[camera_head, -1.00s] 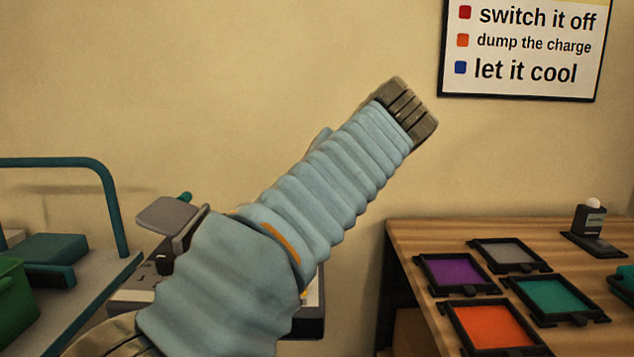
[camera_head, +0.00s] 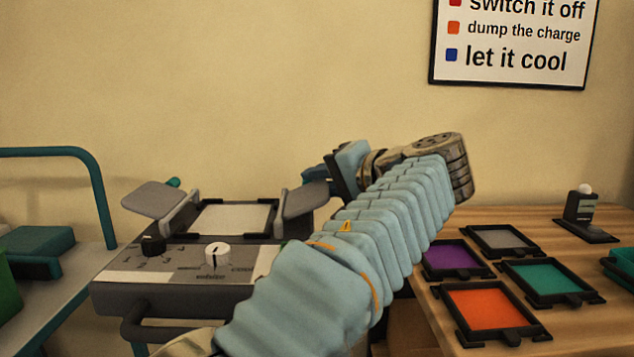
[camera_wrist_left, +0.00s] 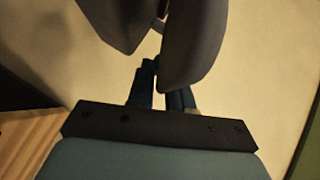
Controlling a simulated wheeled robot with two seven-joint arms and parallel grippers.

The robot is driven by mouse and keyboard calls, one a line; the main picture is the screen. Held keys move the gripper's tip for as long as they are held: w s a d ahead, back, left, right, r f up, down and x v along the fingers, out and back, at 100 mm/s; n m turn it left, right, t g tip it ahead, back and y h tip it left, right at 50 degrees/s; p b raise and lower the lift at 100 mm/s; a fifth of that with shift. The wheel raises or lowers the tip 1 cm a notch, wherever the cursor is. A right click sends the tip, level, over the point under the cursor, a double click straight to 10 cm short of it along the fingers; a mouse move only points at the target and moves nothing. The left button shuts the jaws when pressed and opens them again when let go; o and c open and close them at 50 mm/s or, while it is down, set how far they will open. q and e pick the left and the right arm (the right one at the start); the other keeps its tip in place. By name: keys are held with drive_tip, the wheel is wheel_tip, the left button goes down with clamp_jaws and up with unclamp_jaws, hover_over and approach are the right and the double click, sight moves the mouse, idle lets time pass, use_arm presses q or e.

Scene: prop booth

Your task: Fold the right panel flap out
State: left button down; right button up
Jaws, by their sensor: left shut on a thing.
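The grey device (camera_head: 180,275) has a pale square panel (camera_head: 236,218) on top, with a flap on each side. The right panel flap (camera_head: 303,202) rises at the panel's right edge and leans outward to the right. The left flap (camera_head: 155,200) spreads out to the left. My left gripper (camera_head: 316,181) is shut on the upper outer end of the right flap. In the left wrist view, the dark fingers (camera_wrist_left: 160,88) meet a dark grey slab (camera_wrist_left: 195,40), likely this flap. My left forearm hides the device's right end. My right gripper is not in view.
The device has a black knob (camera_head: 153,245) and a white knob (camera_head: 217,255) on its front. A wooden table (camera_head: 425,300) at right holds coloured framed tiles, including an orange one (camera_head: 487,308). A teal rail (camera_head: 98,190) stands at left.

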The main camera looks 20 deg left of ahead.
use_arm(q)
drive_tip(key=shift+d+f+m, duration=0.1)
drive_tip(key=shift+f+m, duration=0.2)
idle(0.4)
drive_tip(key=c, duration=1)
unclamp_jaws()
